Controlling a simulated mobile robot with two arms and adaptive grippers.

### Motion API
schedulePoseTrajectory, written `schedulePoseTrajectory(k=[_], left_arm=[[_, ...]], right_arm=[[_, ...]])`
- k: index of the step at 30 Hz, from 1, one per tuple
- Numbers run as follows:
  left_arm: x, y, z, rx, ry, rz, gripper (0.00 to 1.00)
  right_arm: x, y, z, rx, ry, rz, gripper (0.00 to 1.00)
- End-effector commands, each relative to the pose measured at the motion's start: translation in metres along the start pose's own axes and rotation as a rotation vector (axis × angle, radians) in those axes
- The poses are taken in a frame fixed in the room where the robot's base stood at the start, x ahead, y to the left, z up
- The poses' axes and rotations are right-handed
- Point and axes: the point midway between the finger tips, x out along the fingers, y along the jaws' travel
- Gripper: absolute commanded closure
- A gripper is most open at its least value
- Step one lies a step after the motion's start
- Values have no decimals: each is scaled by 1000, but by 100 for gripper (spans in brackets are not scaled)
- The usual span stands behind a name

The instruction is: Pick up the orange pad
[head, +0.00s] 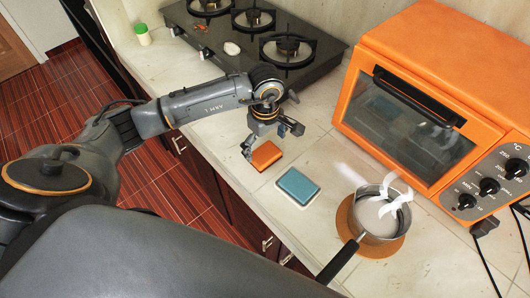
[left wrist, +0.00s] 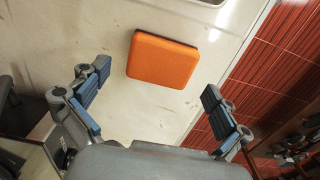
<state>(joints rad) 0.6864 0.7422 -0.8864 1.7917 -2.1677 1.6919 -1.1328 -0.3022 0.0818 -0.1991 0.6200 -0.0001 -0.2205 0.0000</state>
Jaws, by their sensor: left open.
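The orange pad (head: 266,155) lies flat on the stone counter, just below my left gripper (head: 268,141) in the head view. In the left wrist view the orange pad (left wrist: 162,60) lies ahead of the spread fingers of my left gripper (left wrist: 158,105), roughly centred between them. The left gripper is open and empty, and the pad is apart from it. My right gripper is not in either view.
A blue pad (head: 298,186) lies close to the right of the orange pad. A saucepan (head: 379,214) stands on a round brown mat (head: 392,248), its handle over the counter's front edge. An orange oven (head: 432,80) and a black gas hob (head: 222,32) stand behind.

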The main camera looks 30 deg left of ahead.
Motion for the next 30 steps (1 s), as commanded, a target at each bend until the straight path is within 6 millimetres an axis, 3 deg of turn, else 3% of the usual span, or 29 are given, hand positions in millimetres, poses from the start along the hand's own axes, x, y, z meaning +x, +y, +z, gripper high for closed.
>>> schedulePoseTrajectory(k=[1, 6, 15, 21, 30], left_arm=[[4, -3, 2, 0, -4, -7, 0], [28, -2, 2, -1, -3, -3, 0], [35, -2, 1, 0, -1, 0, 0], [34, -2, 1, 0, -1, 0, 39], [34, -2, 1, 0, -1, 0, 39]], right_arm=[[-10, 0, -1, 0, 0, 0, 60], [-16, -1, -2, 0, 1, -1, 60], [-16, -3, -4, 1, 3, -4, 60], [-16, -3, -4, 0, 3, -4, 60], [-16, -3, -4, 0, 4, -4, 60]])
